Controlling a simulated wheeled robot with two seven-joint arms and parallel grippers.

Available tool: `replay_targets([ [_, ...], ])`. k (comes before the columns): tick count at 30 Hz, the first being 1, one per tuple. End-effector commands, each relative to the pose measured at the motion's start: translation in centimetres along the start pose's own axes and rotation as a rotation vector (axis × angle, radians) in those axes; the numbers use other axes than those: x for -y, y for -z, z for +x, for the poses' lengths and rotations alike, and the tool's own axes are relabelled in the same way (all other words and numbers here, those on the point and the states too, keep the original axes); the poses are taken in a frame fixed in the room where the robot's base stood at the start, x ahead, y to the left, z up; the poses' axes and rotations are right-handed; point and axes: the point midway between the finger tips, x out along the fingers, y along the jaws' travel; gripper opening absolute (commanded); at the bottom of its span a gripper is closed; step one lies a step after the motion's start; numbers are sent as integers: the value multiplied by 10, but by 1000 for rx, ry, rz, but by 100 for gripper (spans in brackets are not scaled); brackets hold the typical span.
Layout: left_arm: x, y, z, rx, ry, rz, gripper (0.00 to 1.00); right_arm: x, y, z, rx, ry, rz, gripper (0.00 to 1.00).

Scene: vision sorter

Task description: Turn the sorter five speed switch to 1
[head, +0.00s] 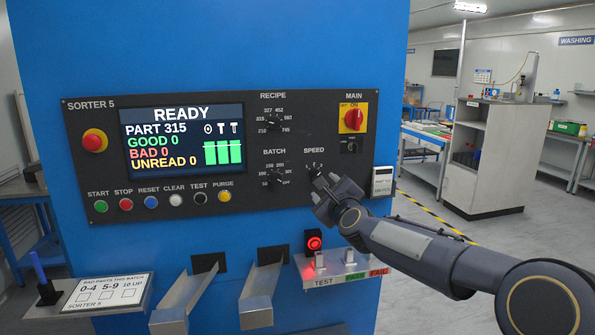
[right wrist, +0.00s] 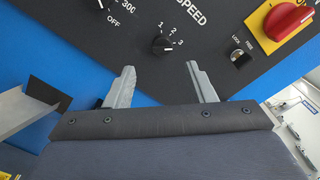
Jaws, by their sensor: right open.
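The SPEED switch (head: 315,170) is a small black rotary knob at the lower right of the SORTER 5 panel (head: 240,195). In the right wrist view the knob (right wrist: 161,45) shows with the marks 1, 2 and 3 around it. Its pointer seems to face the 3 side, but it is too small to be sure. My right gripper (head: 321,188) is just below the knob in the head view. In the right wrist view its two fingers (right wrist: 161,66) are apart, with the knob beyond the gap between their tips. They hold nothing. My left gripper is not in view.
The red MAIN switch (head: 354,118) and a small LOCK switch (head: 349,146) are beside the knob. The BATCH knob (head: 275,173) is to its left. A small white box (head: 382,181) is at the panel's right edge.

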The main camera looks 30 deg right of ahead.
Motion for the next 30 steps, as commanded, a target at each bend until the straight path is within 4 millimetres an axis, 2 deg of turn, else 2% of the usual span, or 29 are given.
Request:
replay_targets([
  [3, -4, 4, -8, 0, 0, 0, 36, 5, -1, 12, -1, 11, 25, 50],
  [15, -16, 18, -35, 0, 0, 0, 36, 4, -1, 70, -1, 7, 19, 50],
  [20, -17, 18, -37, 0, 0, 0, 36, 3, 0, 78, -1, 8, 17, 50],
  [27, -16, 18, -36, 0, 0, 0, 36, 2, 0, 78, 0, 8, 15, 50],
  [30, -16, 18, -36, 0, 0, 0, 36, 2, 0, 78, 0, 8, 15, 37],
])
